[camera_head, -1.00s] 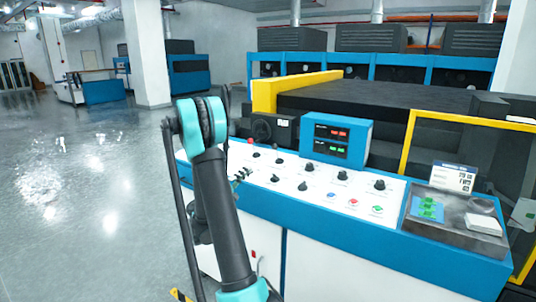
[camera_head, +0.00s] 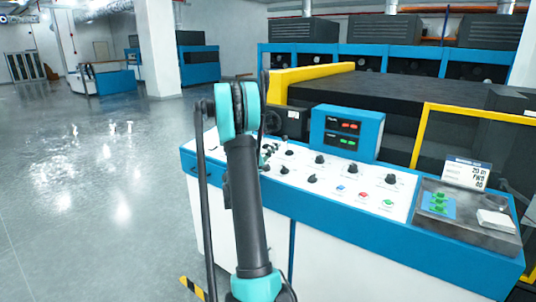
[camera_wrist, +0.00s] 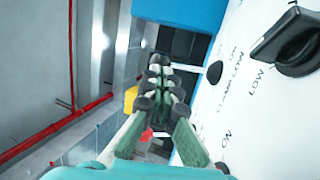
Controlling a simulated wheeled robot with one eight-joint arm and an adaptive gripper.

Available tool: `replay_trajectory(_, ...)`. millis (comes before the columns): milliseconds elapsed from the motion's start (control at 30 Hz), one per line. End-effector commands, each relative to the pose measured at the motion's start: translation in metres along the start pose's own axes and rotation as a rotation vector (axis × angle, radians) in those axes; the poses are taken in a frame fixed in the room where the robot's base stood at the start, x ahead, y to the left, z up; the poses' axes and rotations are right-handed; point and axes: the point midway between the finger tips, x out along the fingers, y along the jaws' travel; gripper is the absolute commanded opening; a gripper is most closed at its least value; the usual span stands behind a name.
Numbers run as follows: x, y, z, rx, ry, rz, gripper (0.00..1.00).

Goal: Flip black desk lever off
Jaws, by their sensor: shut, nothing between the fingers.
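The white control panel (camera_head: 335,190) of the blue-edged desk carries several black knobs and switches, among them a black knob (camera_head: 319,159) and a black pointer switch (camera_head: 312,179). I cannot tell which one is the desk lever. My gripper (camera_head: 268,152) is partly hidden behind my arm, over the panel's left end. In the wrist view my gripper (camera_wrist: 160,72) is shut and empty beside the panel face. A large black knob (camera_wrist: 287,42) stands at upper right by "LOW" lettering, apart from the fingers. A small dark part (camera_wrist: 222,167) shows near "ON" lettering.
A blue display box (camera_head: 347,132) stands behind the panel. Blue, red and green buttons (camera_head: 363,195) sit along the front. A dark tray (camera_head: 465,220) with a white sign is at right. Yellow rails (camera_head: 320,72) frame the machine behind. Open floor lies left.

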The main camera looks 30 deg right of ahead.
Motion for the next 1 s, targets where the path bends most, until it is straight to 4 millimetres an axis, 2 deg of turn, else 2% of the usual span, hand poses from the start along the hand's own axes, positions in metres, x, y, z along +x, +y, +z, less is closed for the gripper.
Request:
replay_trajectory(200,0.016,0.0,0.0,0.0,0.0,0.0,0.0)
replay_trajectory(1000,0.024,0.004,-0.001,-0.01,-0.001,-0.065,0.0)
